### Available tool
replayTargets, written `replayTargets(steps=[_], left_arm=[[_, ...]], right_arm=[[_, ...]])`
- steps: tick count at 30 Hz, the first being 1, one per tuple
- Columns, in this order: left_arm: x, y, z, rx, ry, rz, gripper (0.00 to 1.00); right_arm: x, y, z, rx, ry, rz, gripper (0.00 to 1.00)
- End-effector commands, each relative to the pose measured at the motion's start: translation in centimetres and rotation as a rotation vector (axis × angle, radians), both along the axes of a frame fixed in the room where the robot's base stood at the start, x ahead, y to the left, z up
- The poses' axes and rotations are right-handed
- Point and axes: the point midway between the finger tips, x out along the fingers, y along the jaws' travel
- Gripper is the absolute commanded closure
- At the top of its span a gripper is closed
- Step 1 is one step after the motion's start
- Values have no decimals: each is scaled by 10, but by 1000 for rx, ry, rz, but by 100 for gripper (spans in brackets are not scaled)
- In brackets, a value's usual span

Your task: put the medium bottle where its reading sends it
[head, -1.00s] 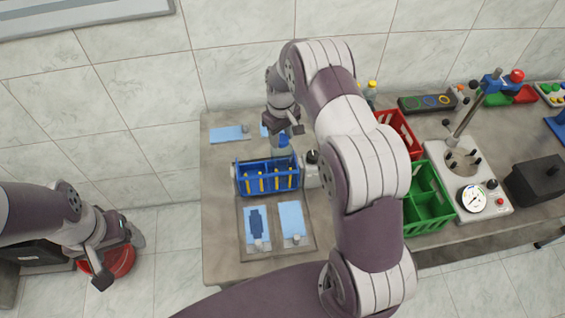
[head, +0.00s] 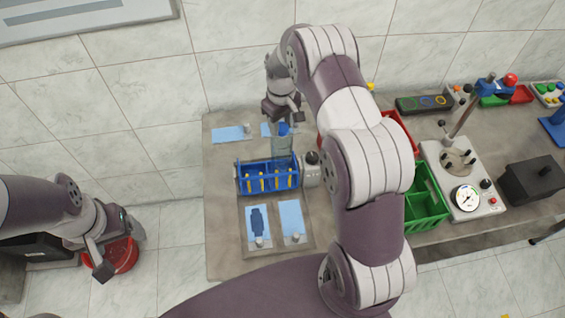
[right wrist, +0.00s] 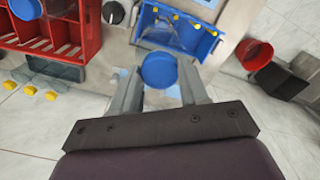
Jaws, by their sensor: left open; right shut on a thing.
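My right gripper (head: 283,117) is shut on a clear, bluish bottle (head: 283,148) with a blue cap (head: 284,129). The bottle hangs upright at the back edge of the blue crate (head: 268,188); I cannot tell whether it touches the crate. In the right wrist view the blue cap (right wrist: 159,70) sits between the two fingers (right wrist: 160,95), and the blue crate (right wrist: 180,40) is beyond it. My left gripper (head: 118,250) is open and empty at the left, over a red bucket (head: 122,258). The gauge (head: 467,198) is too small to read.
A tray with light-blue pads (head: 291,217) lies in front. A red crate (head: 402,132) and a green crate (head: 428,205) stand right of my arm. A gauge stand (head: 466,160) is further right.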

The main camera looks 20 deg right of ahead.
Motion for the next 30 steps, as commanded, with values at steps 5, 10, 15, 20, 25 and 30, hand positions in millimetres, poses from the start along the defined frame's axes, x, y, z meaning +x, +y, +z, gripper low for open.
replayTargets(steps=[5, 10, 15, 20, 25, 30], left_arm=[[0, 0, 11, 0, 0, 0, 21], [0, 0, 18, 0, 0, 0, 21], [0, 0, 25, 0, 0, 0, 21], [0, 0, 32, 0, 0, 0, 21], [0, 0, 35, 0, 0, 0, 21], [0, 0, 34, 0, 0, 0, 21]], right_arm=[[1, 0, 15, 0, -2, 0, 83], [1, 0, 26, 0, -2, 0, 83], [1, 0, 37, 0, -2, 0, 83], [1, 0, 48, 0, -2, 0, 83], [1, 0, 52, 0, -2, 0, 83], [1, 0, 52, 0, -2, 0, 83]])
